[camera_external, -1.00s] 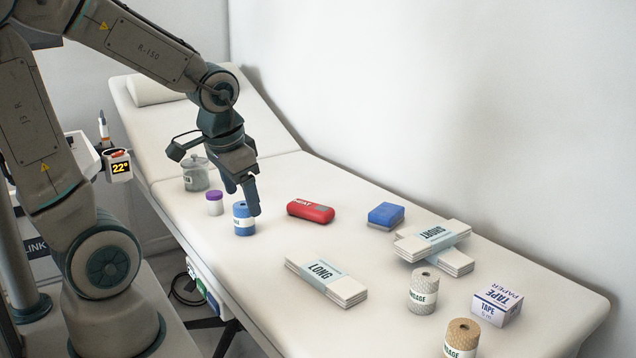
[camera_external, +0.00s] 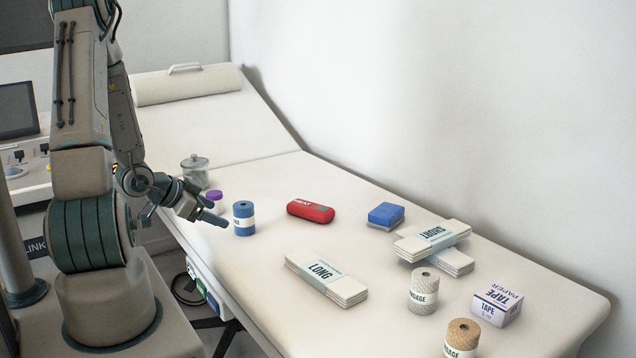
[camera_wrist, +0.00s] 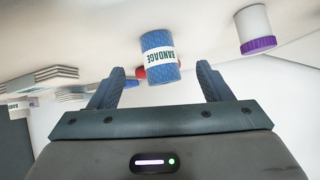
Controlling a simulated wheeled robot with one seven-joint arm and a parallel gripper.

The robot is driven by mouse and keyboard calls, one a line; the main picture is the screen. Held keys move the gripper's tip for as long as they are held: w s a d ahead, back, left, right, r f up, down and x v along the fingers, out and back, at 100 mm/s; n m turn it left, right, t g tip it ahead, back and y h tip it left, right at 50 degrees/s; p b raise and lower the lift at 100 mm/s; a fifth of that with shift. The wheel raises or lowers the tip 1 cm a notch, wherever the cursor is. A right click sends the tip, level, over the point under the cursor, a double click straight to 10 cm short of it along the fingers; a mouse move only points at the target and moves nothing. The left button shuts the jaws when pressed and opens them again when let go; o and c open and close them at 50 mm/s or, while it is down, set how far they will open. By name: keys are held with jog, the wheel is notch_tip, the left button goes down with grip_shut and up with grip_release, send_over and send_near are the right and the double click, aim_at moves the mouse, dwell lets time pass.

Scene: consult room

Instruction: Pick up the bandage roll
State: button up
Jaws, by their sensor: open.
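A blue bandage roll (camera_external: 244,218) with a white label stands upright on the couch. My gripper (camera_external: 212,210) is low at its left, fingers pointing roughly level towards it, with a small gap. In the wrist view the blue roll (camera_wrist: 158,57) appears upside down, ahead of and between the two spread fingertips (camera_wrist: 161,72). The gripper is open and empty. A pale bandage roll (camera_external: 423,291) and a tan bandage roll (camera_external: 462,338) stand towards the near right end, the tan one cut by the frame edge.
A purple-capped tub (camera_external: 214,197) and a glass jar (camera_external: 195,170) stand close behind my gripper. A red case (camera_external: 311,211), blue pad (camera_external: 386,215), LONG packs (camera_external: 326,278), SHORT packs (camera_external: 434,241) and tape box (camera_external: 497,304) lie to the right on the couch (camera_external: 270,270).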

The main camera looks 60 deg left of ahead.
aim_at(235, 209)
jog(key=s+t, duration=0.1)
jog(key=s+r+n+t, duration=0.1)
jog(key=t, duration=0.1)
jog(key=shift+s+d+r+h, duration=0.1)
jog(key=shift+s+h, duration=0.2)
jog(key=shift+h, duration=0.1)
jog(key=shift+s+d+r+t+p, duration=0.1)
jog(key=shift+r+t+p, duration=0.2)
jog(key=shift+t, duration=0.3)
jog(key=x, duration=0.8)
jog(key=shift+w+f, duration=0.1)
jog(key=shift+w, duration=0.1)
jog(key=x, duration=0.5)
jog(key=shift+w+a, duration=0.15)
jog(key=shift+a, duration=0.15)
jog(key=c, duration=1.1)
